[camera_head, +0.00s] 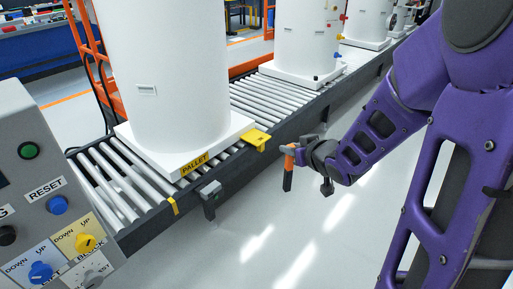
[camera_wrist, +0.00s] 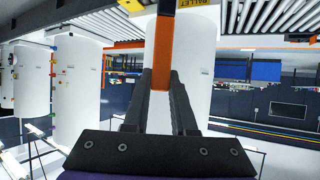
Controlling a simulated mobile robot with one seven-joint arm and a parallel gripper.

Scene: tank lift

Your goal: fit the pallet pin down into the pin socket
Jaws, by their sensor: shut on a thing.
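The pallet pin (camera_head: 287,179) has an orange upper part and a dark lower part. It hangs roughly upright from my gripper (camera_head: 299,153), which is shut on it. In the wrist view, the pin's orange part (camera_wrist: 163,52) sits between the dark fingers (camera_wrist: 160,84). A yellow bracket (camera_head: 256,138) sticks out at the right corner of the white pallet (camera_head: 228,137); it looks like the pin socket, but its hole is not clear. The pin is over the floor, right of the bracket and apart from it. Part of the bracket also shows at the wrist view's top edge (camera_wrist: 131,5).
A white tank (camera_head: 165,70) stands on the pallet on the roller conveyor (camera_head: 110,180). More tanks (camera_head: 302,38) stand behind. A control panel (camera_head: 45,190) is at left. Floor between conveyor and arm is clear.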

